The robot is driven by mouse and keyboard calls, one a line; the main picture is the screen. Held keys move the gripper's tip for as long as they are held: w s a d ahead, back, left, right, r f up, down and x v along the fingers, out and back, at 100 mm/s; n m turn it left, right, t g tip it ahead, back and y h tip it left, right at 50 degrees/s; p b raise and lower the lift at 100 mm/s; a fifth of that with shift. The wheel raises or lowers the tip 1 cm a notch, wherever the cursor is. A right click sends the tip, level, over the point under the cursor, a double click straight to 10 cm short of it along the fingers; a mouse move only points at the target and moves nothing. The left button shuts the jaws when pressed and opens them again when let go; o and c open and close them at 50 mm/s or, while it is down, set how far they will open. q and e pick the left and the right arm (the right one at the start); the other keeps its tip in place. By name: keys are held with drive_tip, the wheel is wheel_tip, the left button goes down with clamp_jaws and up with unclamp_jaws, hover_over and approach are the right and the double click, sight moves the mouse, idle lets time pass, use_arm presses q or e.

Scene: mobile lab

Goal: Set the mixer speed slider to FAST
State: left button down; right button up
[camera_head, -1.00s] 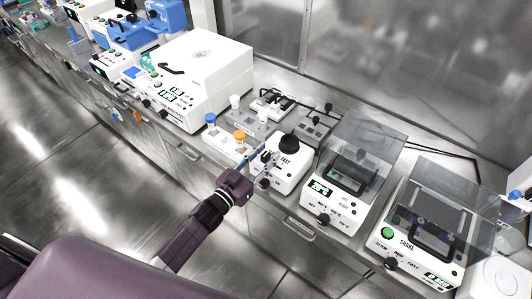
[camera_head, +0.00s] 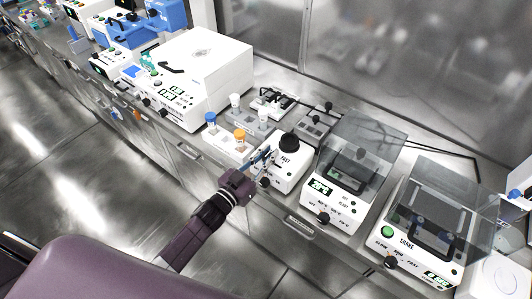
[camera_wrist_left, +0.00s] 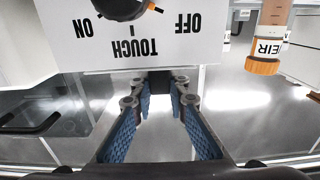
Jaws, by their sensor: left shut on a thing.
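The vortex mixer (camera_head: 292,172) is a small white box with a black round cup on top and the word FAST on its upper face. In the left wrist view its white panel (camera_wrist_left: 95,50) reads ON, TOUCH and OFF upside down, with a black knob (camera_wrist_left: 122,8) at the top edge. My left gripper (camera_head: 264,156) is at the mixer's left side; its blue-padded fingers (camera_wrist_left: 160,98) reach to the panel's edge. It is shut on a small dark part, apparently the speed slider, mostly hidden by the fingers. The slider's exact setting cannot be read. My right gripper is not in view.
A rack with orange-capped and blue-capped vials (camera_head: 239,134) stands close on the left. A clear-lidded device (camera_head: 345,185) stands close on the right, with a shaker (camera_head: 425,235) beyond it. A large white instrument (camera_head: 200,75) is farther left. The floor in front is clear.

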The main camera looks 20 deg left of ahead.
sight(279, 169)
use_arm(q)
drive_tip(key=d, duration=0.1)
drive_tip(key=s+d, duration=0.1)
drive_tip(key=d, duration=0.2)
drive_tip(key=shift+s+d, duration=0.3)
drive_tip(key=shift+s, duration=0.05)
drive_tip(key=c, duration=2.3)
unclamp_jaws()
drive_tip(key=o, duration=0.5)
drive_tip(key=shift+c, duration=0.2)
drive_tip(key=shift+s+a, duration=0.15)
drive_tip(key=shift+s, duration=0.05)
drive_tip(key=v, duration=1.1)
drive_tip(key=shift+s, duration=0.35)
